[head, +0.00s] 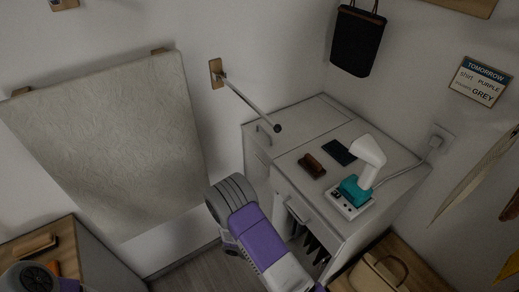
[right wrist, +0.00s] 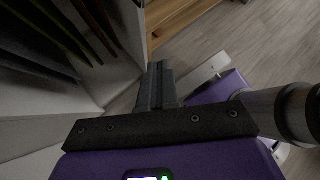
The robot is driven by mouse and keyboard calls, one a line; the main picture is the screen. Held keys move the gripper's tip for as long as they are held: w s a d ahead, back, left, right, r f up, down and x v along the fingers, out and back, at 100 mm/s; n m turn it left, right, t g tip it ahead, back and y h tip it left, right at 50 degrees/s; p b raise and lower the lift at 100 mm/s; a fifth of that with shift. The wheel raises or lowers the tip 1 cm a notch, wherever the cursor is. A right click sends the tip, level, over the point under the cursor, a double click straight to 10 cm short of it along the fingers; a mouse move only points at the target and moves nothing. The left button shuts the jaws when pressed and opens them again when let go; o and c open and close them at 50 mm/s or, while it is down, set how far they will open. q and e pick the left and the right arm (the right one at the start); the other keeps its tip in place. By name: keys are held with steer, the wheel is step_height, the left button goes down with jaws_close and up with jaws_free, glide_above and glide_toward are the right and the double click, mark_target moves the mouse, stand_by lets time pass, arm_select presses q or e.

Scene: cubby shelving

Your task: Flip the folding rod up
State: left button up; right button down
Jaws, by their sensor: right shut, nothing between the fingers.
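The folding rod (head: 250,101) is a thin metal bar on a wooden wall bracket (head: 216,74). In the head view it slopes down and to the right, away from the wall, and ends in a dark round knob. My right arm shows below it, with a gap between them, but its fingers are hidden there. In the right wrist view my right gripper (right wrist: 158,70) is shut with nothing between its fingers; the rod is not visible in that view. My left gripper is not in view.
A white cabinet (head: 395,205) stands right of the rod, with a teal-and-white device (head: 357,188) and a brown block (head: 311,165) on top. A pale cloth panel (head: 110,140) hangs at left. A black bag (head: 357,42) hangs above the cabinet. Wall space around the rod is clear.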

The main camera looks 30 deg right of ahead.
steer(key=w+d+r+n+t+h+p, duration=0.25)
steer(key=w+r+n+t+h, duration=0.25)
steer(key=w+r+h, duration=0.9)
steer(key=w+a+r+t+h, duration=0.1)
steer(key=w+a+r, duration=0.1)
steer(key=r, duration=0.5)
steer(key=w+a+r+t+h, duration=0.1)
steer(key=w+a+r, duration=0.1)
steer(key=r, duration=0.4)
steer(key=w+a+r+t+h, duration=0.1)
steer(key=w+a+r, duration=0.1)
steer(key=a+r, duration=0.2)
step_height(320, 180, up, 4)
steer(key=shift+w+a+f+n+p, duration=0.2)
steer(key=shift+w+n+p, duration=0.1)
steer(key=shift+p, duration=0.1)
steer(key=shift+d+r, duration=0.1)
steer(key=d+r, duration=0.9)
steer(key=shift+w+r+p, duration=0.2)
steer(key=shift+w+p, duration=0.1)
steer(key=shift+r, duration=0.1)
